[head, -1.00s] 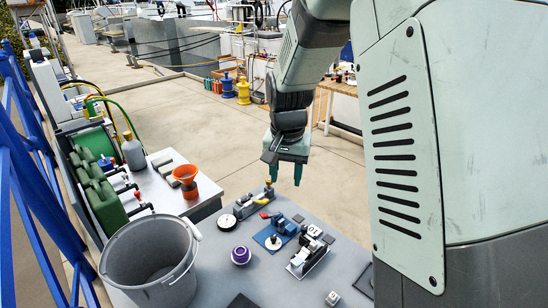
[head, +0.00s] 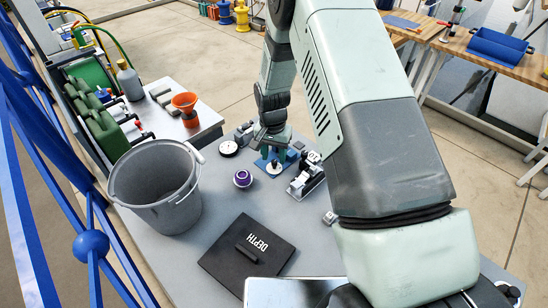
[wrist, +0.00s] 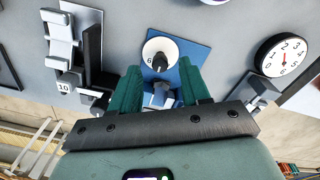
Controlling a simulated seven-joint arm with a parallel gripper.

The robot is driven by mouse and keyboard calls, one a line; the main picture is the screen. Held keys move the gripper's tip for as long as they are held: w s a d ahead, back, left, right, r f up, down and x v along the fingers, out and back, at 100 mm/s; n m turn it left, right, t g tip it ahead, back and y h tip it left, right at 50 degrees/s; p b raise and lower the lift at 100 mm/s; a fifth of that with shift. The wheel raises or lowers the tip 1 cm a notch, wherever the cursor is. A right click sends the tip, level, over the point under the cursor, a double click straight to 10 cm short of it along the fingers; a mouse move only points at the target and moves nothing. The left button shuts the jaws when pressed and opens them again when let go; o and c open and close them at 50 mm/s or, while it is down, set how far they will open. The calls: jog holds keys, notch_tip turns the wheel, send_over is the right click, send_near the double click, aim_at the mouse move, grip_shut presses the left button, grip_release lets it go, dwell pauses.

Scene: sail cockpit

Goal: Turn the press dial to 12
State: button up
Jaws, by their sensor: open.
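A white round dial (wrist: 158,52) with a black pointer knob sits on a blue plate (wrist: 190,45). A "6" shows at its left edge in the wrist view; its other marks are not readable. In the head view the dial (head: 274,168) is just below my gripper (head: 273,152). In the wrist view my gripper (wrist: 160,70) is open, with its two green fingers on either side of the dial's lower part. I cannot tell whether they touch it.
A white gauge (wrist: 285,55) with a red needle is to the right in the wrist view. A grey-black device (wrist: 62,50) with a "10" tag is to the left. A purple knob (head: 243,179), black DEPTH board (head: 225,255) and grey bucket (head: 125,185) stand nearer on the table.

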jog(key=shift+f, duration=0.95)
grip_shut()
jog(key=n, duration=0.3)
jog(key=shift+n, duration=0.4)
jog(key=n, duration=0.4)
jog(key=shift+n, duration=0.3)
